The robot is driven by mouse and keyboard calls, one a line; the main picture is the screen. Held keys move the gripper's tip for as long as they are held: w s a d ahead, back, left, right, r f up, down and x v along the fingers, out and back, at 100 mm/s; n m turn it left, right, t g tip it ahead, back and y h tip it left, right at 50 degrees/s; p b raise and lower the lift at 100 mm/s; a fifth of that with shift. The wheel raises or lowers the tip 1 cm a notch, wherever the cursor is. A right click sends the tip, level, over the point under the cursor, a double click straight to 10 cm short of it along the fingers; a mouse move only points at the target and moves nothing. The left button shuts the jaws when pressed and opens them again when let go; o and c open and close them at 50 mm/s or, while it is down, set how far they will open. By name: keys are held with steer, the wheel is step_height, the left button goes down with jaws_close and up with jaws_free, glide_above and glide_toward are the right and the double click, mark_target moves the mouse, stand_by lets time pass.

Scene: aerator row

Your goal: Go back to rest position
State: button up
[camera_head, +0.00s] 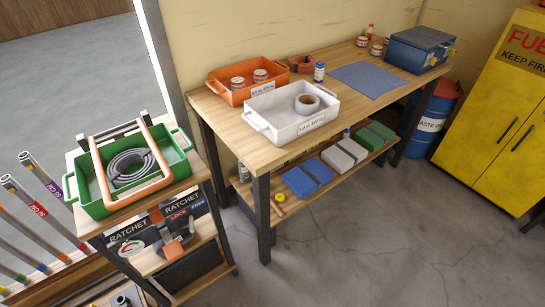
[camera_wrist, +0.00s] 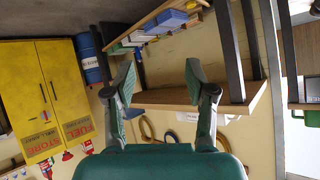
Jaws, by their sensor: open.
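My gripper (camera_wrist: 160,76) shows in the wrist view, its two green fingers spread wide apart. Nothing is held between the fingers. Behind them the wrist view is upside down and shows the underside of the workbench (camera_wrist: 178,98), its dark legs and the wall. The gripper looks apart from the bench, though the exact distance cannot be told. My arm and gripper do not show in the head view.
The wooden workbench (camera_head: 228,113) bears an orange bin (camera_head: 238,98), a white bin (camera_head: 284,128) and a blue toolbox (camera_head: 414,52). A green tray (camera_head: 91,196) stands on a smaller stand at left. A yellow cabinet (camera_head: 496,105) stands at right. The front floor (camera_head: 400,240) is clear.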

steer(key=s+r+n+t, duration=0.1)
steer(key=s+r, duration=0.7)
steer(key=r, duration=0.3)
steer(key=s+r+n+t, duration=0.1)
steer(key=s+r+t, duration=0.1)
steer(key=s+r, duration=0.7)
step_height(320, 180, up, 3)
steer(key=shift+a+f+n+t, duration=0.1)
steer(key=shift+a+n+t, duration=0.05)
steer(key=shift+n+t, duration=0.2)
